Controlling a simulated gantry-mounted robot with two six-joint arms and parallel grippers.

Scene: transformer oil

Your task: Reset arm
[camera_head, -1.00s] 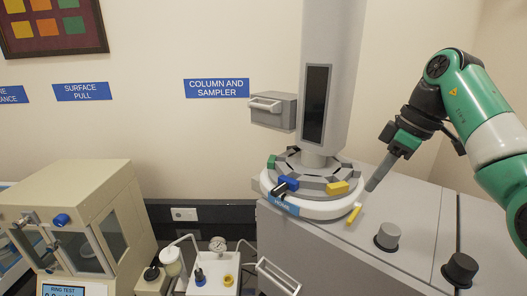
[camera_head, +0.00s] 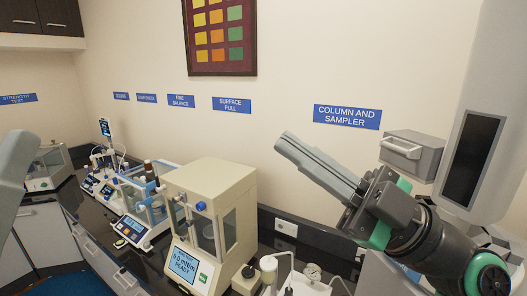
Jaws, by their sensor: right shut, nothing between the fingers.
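My right gripper (camera_head: 286,144) is raised in the middle right of the head view. Its long grey fingers are together, with nothing between them, and point up and to the left. They are in front of the bare wall, below and left of the "COLUMN AND SAMPLER" sign (camera_head: 347,116). My right arm crosses in front of the column and sampler machine (camera_head: 473,145) and hides most of its round base. My left gripper is not in view.
A cream ring-test instrument (camera_head: 216,170) with a lit screen stands left of my right gripper. Below the gripper is a small white unit with a gauge (camera_head: 313,272). A balance (camera_head: 143,232) and several bottles stand further left on the black bench.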

